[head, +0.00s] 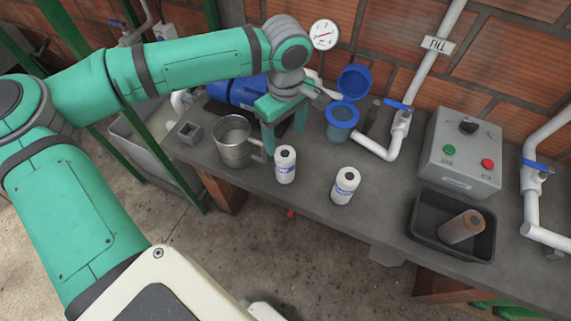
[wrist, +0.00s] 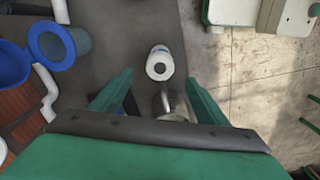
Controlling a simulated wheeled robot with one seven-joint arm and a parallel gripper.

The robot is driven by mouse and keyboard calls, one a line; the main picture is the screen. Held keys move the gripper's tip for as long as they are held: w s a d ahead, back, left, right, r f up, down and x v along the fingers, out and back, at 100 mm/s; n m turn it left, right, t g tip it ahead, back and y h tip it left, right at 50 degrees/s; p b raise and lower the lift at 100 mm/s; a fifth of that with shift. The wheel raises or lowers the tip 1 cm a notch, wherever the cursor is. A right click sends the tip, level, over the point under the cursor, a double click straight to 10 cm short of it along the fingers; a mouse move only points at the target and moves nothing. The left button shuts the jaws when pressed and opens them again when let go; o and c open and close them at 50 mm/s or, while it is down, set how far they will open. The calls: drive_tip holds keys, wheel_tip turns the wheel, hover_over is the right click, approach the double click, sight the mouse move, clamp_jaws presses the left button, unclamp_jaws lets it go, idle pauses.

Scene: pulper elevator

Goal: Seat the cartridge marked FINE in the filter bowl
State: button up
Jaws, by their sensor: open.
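Two white cartridges with blue labels stand upright on the bench: a left one (head: 285,166) and a right one (head: 345,187). Their labels are too small to read, so I cannot tell which is FINE. The blue filter bowl (head: 341,120) stands open behind them; it also shows in the wrist view (wrist: 57,46). My gripper (head: 286,140) is open and empty, pointing down above the bench, behind the left cartridge and beside the metal jug. In the wrist view one white cartridge (wrist: 159,66) appears just beyond and between my fingertips (wrist: 158,78).
The metal jug (head: 233,143) stands left of my gripper. The bowl's blue lid (head: 355,82) is raised behind it. White pipes with a blue-handled valve (head: 397,105) run to its right. A black tray (head: 423,238) holds a brown cartridge (head: 461,228) before the grey control box (head: 458,155).

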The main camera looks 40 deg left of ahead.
sight(285, 153)
drive_tip(key=shift+f, duration=4.65)
drive_tip(key=c, duration=1.5)
drive_tip(key=shift+o, duration=0.2)
drive_tip(key=shift+r, duration=0.1)
